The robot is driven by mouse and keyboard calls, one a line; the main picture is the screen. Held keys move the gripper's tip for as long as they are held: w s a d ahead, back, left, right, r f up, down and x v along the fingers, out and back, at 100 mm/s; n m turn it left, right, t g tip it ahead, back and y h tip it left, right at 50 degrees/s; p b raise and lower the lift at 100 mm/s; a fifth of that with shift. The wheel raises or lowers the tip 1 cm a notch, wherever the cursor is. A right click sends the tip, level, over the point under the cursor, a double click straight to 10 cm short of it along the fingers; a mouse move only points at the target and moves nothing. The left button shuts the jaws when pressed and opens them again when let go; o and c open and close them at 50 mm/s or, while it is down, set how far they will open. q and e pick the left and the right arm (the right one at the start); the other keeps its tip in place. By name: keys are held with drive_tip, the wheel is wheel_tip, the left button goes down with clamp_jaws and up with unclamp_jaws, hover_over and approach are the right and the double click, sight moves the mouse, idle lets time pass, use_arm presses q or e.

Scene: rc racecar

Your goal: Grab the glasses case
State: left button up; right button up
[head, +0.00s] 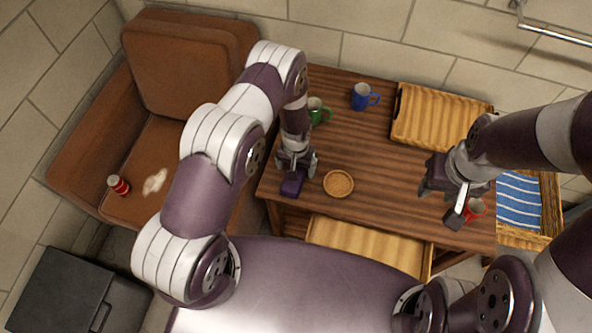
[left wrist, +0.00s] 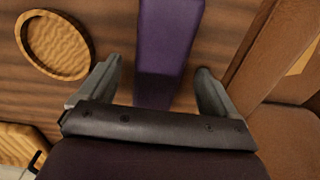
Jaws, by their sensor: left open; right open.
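The purple glasses case (head: 292,183) lies near the left front edge of the wooden table (head: 365,180). In the left wrist view the case (left wrist: 168,40) is a long purple block between the two fingers. My left gripper (head: 298,163) is open, low over the case, with one finger on each side and visible gaps. Part of the case is hidden by the gripper body in the left wrist view. My right gripper (head: 440,203) is open and empty over the right side of the table, near a red mug (head: 474,209).
A round wooden dish (head: 338,184) sits just right of the case. A green mug (head: 318,112), a blue mug (head: 361,97) and a wooden tray (head: 438,117) stand farther back. A brown armchair (head: 185,55) is at the left, with a red can (head: 118,185) on it.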

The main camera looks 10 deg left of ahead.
use_arm(q)
drive_tip(key=shift+f, duration=1.3)
drive_tip(key=c, duration=1.1)
drive_tip(key=shift+r, duration=0.1)
